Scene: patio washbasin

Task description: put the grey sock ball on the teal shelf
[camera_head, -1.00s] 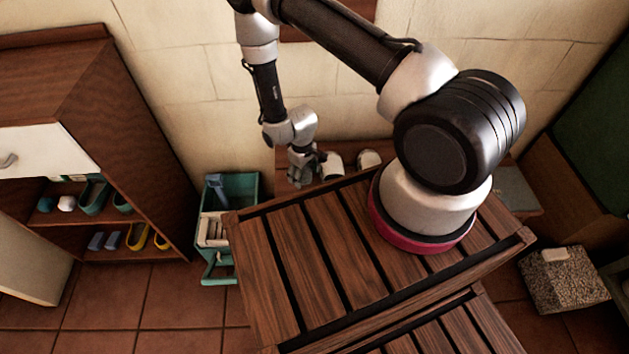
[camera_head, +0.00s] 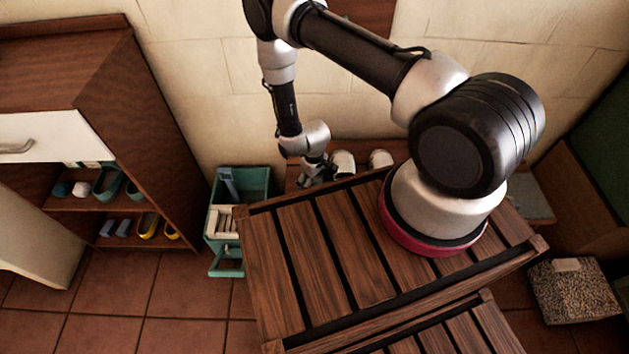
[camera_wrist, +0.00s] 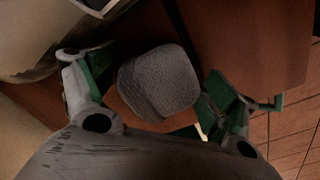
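The grey sock ball (camera_wrist: 158,82) shows in the wrist view as a rounded, ribbed grey lump on a brown surface. My gripper (camera_wrist: 158,88) is open around it, one green-padded finger on each side. A gap shows at the left finger; contact at the right one is hard to tell. In the head view my gripper (camera_head: 315,172) is low behind the slatted wooden top, and the sock ball cannot be made out there. A teal unit (camera_head: 260,182), seemingly the teal shelf, stands on the floor by the wall, left of my gripper, with whitish items in it.
The slatted wooden top (camera_head: 320,255) lies in front of my gripper. Two whitish rounded objects (camera_head: 380,159) sit right of it by the wall. A brown cabinet (camera_head: 150,110) with shoes stands at left. A speckled block (camera_head: 573,290) is at right. Tiled floor (camera_head: 170,300) is open at lower left.

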